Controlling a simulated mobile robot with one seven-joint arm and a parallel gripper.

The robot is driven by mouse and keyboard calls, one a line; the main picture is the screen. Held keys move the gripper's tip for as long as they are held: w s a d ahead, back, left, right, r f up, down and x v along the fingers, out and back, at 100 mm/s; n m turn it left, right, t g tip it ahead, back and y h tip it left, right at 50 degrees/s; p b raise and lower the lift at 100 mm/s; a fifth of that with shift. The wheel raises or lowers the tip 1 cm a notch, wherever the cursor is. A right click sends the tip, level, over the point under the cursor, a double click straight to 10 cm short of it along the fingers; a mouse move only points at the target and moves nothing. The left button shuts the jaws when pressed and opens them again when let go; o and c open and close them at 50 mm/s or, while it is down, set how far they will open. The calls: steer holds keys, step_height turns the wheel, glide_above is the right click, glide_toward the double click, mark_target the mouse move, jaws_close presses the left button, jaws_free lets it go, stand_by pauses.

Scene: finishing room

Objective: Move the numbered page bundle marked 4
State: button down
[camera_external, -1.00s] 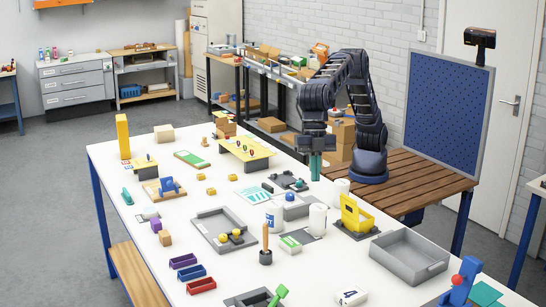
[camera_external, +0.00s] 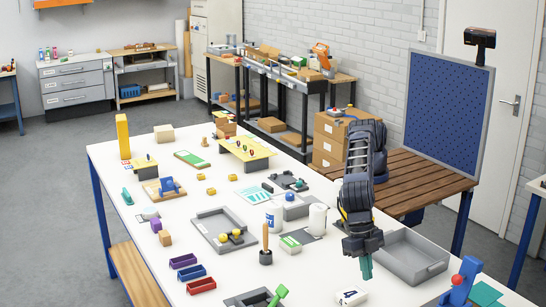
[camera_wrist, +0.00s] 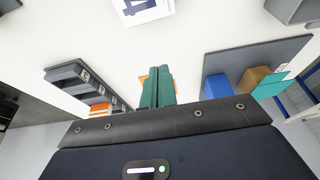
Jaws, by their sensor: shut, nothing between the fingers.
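The page bundle marked 4 (camera_external: 351,297) is a small white block with a dark 4 on it. It lies on the white table near the front edge of the external view. In the wrist view the bundle (camera_wrist: 142,10) shows at the top edge, partly cut off. My gripper (camera_external: 366,268) points down near the bundle, just behind it in the external view. Its green fingers (camera_wrist: 158,78) are together with nothing between them, and they look apart from the bundle.
A grey open bin (camera_external: 425,262) stands right of my gripper. A blue and red fixture (camera_external: 462,283) is at the front right. The wrist view shows a dark numbered rack (camera_wrist: 80,78) at left and a dark board (camera_wrist: 262,55) with blocks at right.

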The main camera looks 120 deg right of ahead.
mark_target(364, 297)
steer(key=x, duration=1)
steer(key=shift+d+r, duration=0.15)
steer(key=shift+d, duration=1.85)
steer(key=shift+d, duration=0.1)
steer(key=d, duration=2)
steer(key=shift+d, duration=0.1)
